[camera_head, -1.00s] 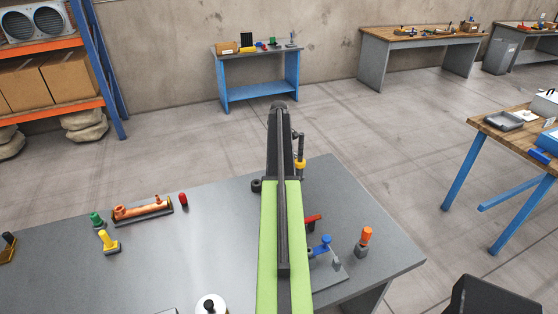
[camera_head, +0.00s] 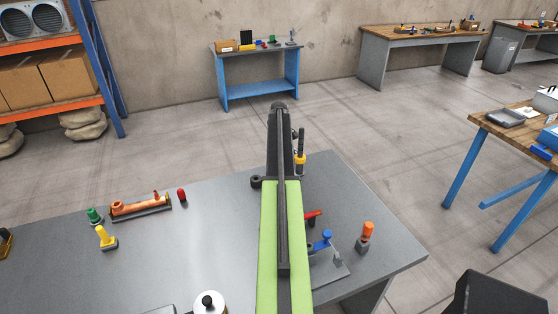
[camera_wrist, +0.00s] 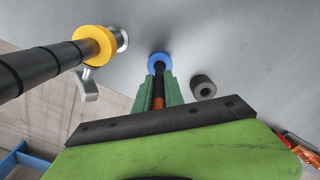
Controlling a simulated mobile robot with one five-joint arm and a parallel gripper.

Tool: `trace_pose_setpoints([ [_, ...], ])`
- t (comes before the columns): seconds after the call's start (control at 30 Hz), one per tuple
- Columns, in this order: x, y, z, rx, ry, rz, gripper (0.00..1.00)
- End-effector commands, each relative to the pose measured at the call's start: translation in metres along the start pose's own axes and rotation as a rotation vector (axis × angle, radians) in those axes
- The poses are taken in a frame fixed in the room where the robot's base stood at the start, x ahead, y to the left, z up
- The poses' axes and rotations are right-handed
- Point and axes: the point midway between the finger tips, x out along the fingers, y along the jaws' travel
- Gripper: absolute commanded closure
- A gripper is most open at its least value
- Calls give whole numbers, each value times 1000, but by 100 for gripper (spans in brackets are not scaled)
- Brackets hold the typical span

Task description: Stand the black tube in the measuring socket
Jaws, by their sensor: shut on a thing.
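My gripper (camera_wrist: 159,88) points down over the grey worktop, its two green fingers shut on a slim dark tube (camera_wrist: 159,74) with an orange part showing between them. I take this for the black tube. Its far end meets a blue round piece (camera_wrist: 159,60); I cannot tell whether that is a socket or whether the tube is in it. To the left stands a thick black post with a yellow collar (camera_wrist: 93,46) and a metal lever; in the head view this post (camera_head: 300,142) is just right of my arm. The fingertips are hidden in the head view.
A short dark hollow cylinder (camera_wrist: 203,87) is right of the fingers, also in the head view (camera_head: 256,182). The grey table (camera_head: 220,240) holds a copper part (camera_head: 135,206), a yellow-handled piece (camera_head: 105,236), an orange-topped piece (camera_head: 367,231) and a blue-knobbed fixture (camera_head: 322,240).

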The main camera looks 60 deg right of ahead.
Motion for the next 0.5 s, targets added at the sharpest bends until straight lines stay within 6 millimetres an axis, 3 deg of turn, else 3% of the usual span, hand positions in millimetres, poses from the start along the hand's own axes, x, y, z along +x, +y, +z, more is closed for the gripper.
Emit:
trace_pose_setpoints([
  [0.5,14,0,0,0,0,0,100],
])
